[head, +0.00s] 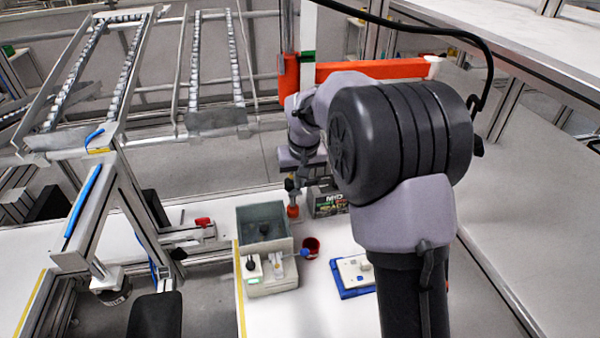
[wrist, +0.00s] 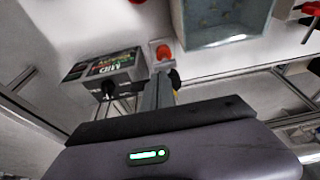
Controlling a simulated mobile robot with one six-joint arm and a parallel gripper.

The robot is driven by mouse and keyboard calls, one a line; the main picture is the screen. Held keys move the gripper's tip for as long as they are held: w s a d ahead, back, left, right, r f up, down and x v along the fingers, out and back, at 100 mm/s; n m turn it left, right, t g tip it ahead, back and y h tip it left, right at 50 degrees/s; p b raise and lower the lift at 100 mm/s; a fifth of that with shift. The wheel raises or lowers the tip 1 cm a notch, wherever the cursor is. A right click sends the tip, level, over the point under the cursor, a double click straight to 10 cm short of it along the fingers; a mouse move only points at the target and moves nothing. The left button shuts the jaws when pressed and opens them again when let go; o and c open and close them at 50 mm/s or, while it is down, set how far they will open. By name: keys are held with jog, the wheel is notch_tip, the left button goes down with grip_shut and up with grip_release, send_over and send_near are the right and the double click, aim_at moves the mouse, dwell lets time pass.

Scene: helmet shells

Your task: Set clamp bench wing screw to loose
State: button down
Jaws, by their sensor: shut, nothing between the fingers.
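My gripper (head: 291,190) is shut and empty, pointing down over the back of the white bench; its fingers also show in the wrist view (wrist: 160,88). An orange-red knob (head: 293,211) is just below the fingertips. In the wrist view the knob (wrist: 163,52) sits on a small pale plate just beyond the fingers; I cannot tell whether they touch. A red-handled part (head: 203,222), like a clamp, lies further left on the bench, and a red part shows at the wrist view's right edge (wrist: 311,9). Neither red part is clearly a wing screw.
A dark box with printed lettering (head: 327,204) stands right beside the gripper. A grey-green open bin (head: 265,216) is in front left, with a small switch box (head: 270,276) before it. A red cup (head: 311,247) and a blue-based white device (head: 352,273) stand nearby.

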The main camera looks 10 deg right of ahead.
jog(key=shift+f, duration=0.95)
jog(key=shift+d+y, duration=0.4)
jog(key=shift+y, duration=0.6)
